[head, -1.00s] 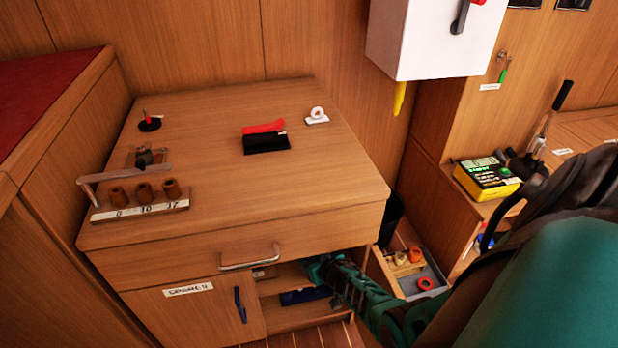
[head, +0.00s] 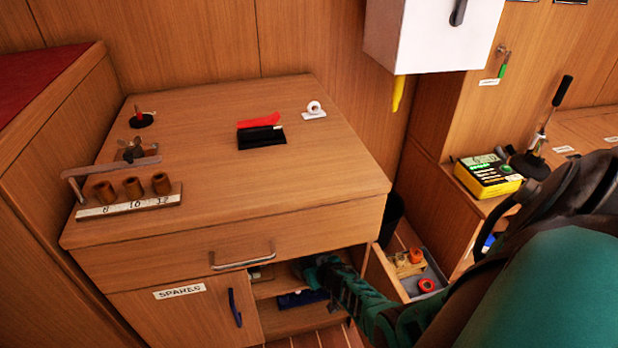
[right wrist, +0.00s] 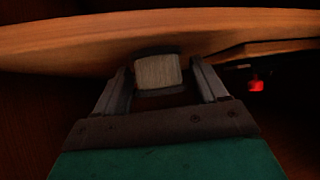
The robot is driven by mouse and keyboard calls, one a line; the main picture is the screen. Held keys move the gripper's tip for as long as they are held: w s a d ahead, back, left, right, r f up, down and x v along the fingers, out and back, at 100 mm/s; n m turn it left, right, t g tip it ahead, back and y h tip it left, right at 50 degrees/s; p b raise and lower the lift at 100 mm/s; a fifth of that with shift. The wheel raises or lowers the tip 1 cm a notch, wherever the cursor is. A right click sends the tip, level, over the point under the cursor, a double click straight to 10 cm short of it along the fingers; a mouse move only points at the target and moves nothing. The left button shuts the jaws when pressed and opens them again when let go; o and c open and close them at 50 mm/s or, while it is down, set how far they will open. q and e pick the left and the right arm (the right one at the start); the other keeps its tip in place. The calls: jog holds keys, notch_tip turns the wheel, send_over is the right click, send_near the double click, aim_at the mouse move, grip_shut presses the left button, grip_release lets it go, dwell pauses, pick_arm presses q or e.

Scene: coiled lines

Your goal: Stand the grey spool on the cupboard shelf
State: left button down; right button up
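The grey spool (right wrist: 158,72) shows in the right wrist view, pale grey between dark flanges. The cupboard shelf (head: 268,291) shows left of the gripper. A wooden board (right wrist: 60,45) runs behind the spool in the wrist view; I cannot tell whether the spool touches it. My left gripper is out of view.
A small item (head: 262,272) lies on the shelf, and a blue thing (head: 300,299) lies lower in the cupboard. The drawer front with its handle (head: 243,258) is close above.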

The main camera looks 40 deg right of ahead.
aim_at(309, 262)
jog(key=shift+o, duration=0.8)
jog(key=shift+s+r, duration=0.1)
jog(key=shift+r, duration=0.15)
jog(key=p+v, duration=0.2)
jog(key=shift+s+a+r+p, duration=0.1)
jog(key=shift+s+r+p, duration=0.1)
jog(key=shift+r+p, duration=0.2)
pick_arm(q)
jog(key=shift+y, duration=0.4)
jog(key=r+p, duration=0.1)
jog(key=p, duration=0.1)
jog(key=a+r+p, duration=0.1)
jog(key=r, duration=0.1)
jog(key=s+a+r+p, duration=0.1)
jog(key=p, duration=0.1)
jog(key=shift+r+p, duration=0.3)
jog(key=shift+p, duration=0.05)
pick_arm(e)
jog(key=v, duration=0.9)
jog(key=shift+f, duration=0.25)
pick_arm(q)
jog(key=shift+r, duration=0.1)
pick_arm(e)
jog(key=shift+s+f, duration=0.1)
jog(key=shift+s, duration=0.1)
